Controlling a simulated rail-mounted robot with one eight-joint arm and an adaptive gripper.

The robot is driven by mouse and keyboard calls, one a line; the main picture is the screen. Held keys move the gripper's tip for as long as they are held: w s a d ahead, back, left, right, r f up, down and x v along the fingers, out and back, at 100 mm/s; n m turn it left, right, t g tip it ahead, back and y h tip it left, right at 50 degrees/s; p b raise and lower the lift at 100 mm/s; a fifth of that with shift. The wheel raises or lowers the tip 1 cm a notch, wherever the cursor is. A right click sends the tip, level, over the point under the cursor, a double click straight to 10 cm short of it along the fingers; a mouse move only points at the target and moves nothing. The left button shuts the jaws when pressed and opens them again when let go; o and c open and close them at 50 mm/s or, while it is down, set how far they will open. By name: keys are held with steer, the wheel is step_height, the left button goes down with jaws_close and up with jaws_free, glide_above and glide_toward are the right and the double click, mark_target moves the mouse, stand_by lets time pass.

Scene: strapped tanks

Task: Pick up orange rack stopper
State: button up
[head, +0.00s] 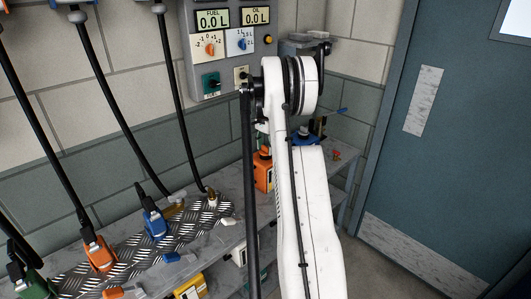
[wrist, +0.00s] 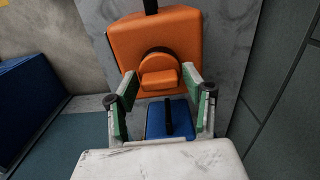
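In the wrist view, an orange stopper-like piece (wrist: 159,79) with a blocky tab and a rounded back sits against an orange tank (wrist: 185,35). My gripper (wrist: 159,84) is open, with its two green-padded fingers on either side of the tab. Small gaps seem to show beside the tab; I cannot tell whether either finger touches it. In the head view, the orange tank (head: 263,172) stands on the shelf behind my arm, and my gripper is hidden there. Another small orange piece (head: 122,292) lies at the bottom left.
A blue block with a black strap (wrist: 168,118) shows between my fingers, lower in the wrist view. Orange (head: 99,253) and blue (head: 154,222) nozzles on hoses stand on the metal tread plate (head: 190,222). A control panel (head: 228,45) hangs behind. A door (head: 455,120) is right.

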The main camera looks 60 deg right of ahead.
steer(key=c, duration=0.7)
steer(key=shift+c, duration=0.2)
